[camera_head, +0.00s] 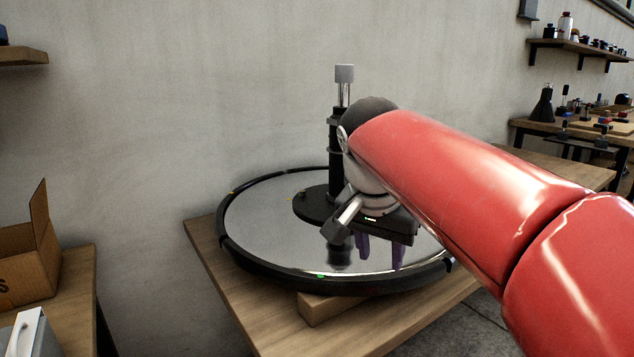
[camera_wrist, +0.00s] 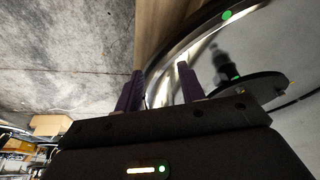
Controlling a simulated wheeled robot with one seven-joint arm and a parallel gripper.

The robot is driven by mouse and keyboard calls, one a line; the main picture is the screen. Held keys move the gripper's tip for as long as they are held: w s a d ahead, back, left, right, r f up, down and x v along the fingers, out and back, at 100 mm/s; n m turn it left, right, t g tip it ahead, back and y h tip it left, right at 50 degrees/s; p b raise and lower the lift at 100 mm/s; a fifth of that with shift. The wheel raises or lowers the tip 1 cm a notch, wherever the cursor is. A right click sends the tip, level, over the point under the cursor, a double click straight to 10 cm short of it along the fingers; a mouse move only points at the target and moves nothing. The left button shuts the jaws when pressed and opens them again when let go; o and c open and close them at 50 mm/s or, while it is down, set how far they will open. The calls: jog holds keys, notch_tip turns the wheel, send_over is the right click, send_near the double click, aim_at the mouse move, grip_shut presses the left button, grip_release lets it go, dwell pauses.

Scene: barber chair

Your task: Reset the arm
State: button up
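My red arm (camera_head: 455,185) reaches in from the right of the head view, toward the middle. My gripper (camera_head: 381,254) hangs at its end, low in front of a black upright stand (camera_head: 336,150) with a grey top. Its two purple fingers point down over a round, mirror-like disc (camera_head: 262,235) with a black rim. The fingers also show in the wrist view (camera_wrist: 160,72), spread apart with nothing held between them. The arm hides part of the stand and the disc's right side. I cannot tell the exact gap between fingertips and disc.
The disc rests on a wooden table (camera_head: 255,318) against a grey wall. A cardboard box (camera_head: 32,262) and a white object (camera_head: 27,335) stand at lower left. A shelf (camera_head: 585,47) and a workbench (camera_head: 545,128) with small items are at right.

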jog(key=s+d+f+n+t+y, duration=0.1)
jog(key=s+d+f+n, duration=0.1)
jog(key=s+f, duration=0.5)
jog(key=s+d+f+n+t+y, duration=0.1)
jog(key=s+d+f+n, duration=0.2)
jog(key=s+f, duration=0.5)
jog(key=shift+s+d+f+n, duration=0.3)
jog(key=shift+s+d+n, duration=0.05)
jog(key=shift+s+n, duration=0.35)
dwell(0.4)
